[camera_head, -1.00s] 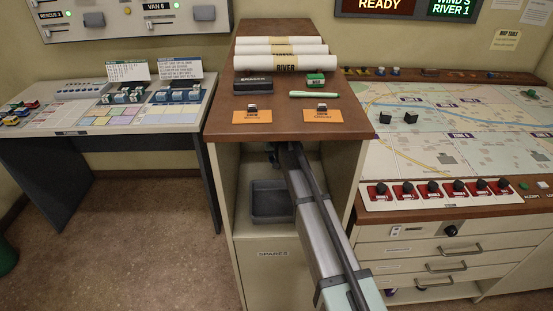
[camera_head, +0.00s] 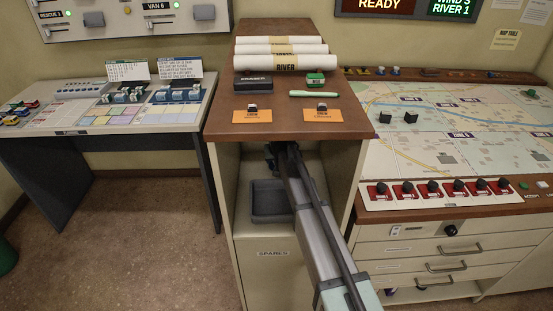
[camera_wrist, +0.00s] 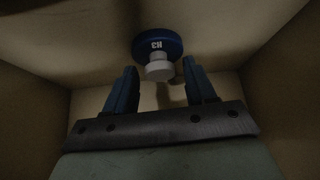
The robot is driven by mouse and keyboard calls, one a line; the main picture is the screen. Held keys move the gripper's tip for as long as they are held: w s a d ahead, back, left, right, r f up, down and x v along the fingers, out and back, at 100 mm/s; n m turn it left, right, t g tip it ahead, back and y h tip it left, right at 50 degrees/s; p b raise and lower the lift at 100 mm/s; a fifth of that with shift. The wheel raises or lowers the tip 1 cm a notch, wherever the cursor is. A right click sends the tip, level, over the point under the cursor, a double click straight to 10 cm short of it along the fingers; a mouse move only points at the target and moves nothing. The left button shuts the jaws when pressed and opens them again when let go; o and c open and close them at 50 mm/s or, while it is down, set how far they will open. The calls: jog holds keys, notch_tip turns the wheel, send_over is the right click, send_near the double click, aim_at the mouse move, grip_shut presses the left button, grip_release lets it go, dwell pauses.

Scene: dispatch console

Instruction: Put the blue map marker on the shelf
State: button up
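The blue map marker (camera_wrist: 168,42), a round blue disc labelled H3 with a pale grey knob, shows in the wrist view just beyond my fingertips. My gripper (camera_wrist: 160,76) is open, with one blue finger on each side and clear gaps to the knob. My gripper is inside the open shelf compartment (camera_head: 240,205) of the middle cabinet, under its brown top. In the head view the marker is hidden and only a dark bit of my gripper (camera_head: 271,152) shows below the top's edge. Whether the marker rests fully on the shelf I cannot tell.
A grey bin (camera_head: 270,215) stands in the compartment, left of my arm. Side walls close in around my gripper.

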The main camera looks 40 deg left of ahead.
jog(key=shift+r, duration=0.1)
jog(key=v, duration=1.2)
dwell(1.6)
dwell(0.4)
